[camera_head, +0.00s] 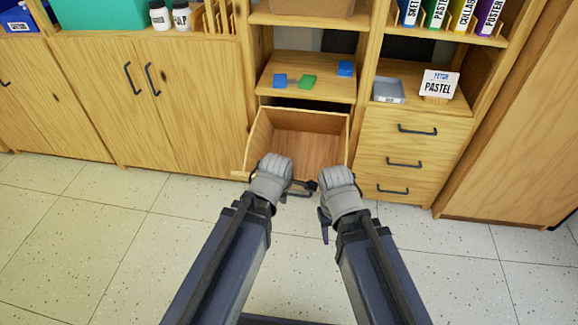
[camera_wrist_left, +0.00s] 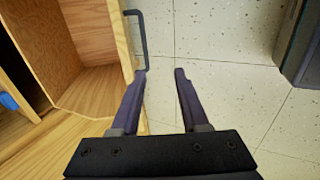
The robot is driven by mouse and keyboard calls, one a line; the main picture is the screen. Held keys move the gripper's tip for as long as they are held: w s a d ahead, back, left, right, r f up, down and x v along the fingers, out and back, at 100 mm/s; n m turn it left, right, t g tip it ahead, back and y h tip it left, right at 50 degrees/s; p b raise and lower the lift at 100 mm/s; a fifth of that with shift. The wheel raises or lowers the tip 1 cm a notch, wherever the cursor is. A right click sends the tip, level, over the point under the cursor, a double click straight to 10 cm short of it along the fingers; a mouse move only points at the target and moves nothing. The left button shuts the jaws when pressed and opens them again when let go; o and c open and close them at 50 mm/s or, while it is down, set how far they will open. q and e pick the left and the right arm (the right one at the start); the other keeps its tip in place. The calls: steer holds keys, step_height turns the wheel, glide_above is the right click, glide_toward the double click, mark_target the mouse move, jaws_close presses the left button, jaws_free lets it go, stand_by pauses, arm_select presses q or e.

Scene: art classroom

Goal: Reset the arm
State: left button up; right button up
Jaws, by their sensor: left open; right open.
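My left gripper (camera_wrist_left: 162,74) is open and empty in the left wrist view. Its left finger lies close to the black handle (camera_wrist_left: 141,35) of a pulled-out wooden drawer; I cannot tell whether they touch. In the head view my left arm reaches to the drawer's front edge, and its fingers are mostly hidden behind the wrist. My right gripper (camera_head: 324,228) is beside it, right of the handle, with one dark finger showing. It is open, and I see nothing held. The drawer (camera_head: 305,146) is open and looks empty.
Blue blocks (camera_head: 280,81) and a green block (camera_head: 308,82) lie on the shelf above the drawer. A grey tray (camera_head: 388,90) and a PASTEL sign (camera_head: 438,83) stand to the right. Closed drawers (camera_head: 415,146) and cupboard doors (camera_head: 110,100) flank it. The tiled floor (camera_head: 80,240) is clear.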

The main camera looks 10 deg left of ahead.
arm_select(q)
steer(key=s+a+f+m+g, duration=0.2)
steer(key=s+a+m+g, duration=0.45)
steer(key=m, duration=1.05)
steer(key=s+d+m+t+y, duration=0.1)
steer(key=s+d+m, duration=0.1)
steer(key=d, duration=0.3)
steer(key=s+d+m+y, duration=0.1)
steer(key=s+d+m, duration=0.2)
steer(key=d, duration=0.1)
step_height(320, 180, up, 33)
steer(key=p, duration=3.3)
steer(key=shift+d+h, duration=0.25)
steer(key=shift+h, duration=0.05)
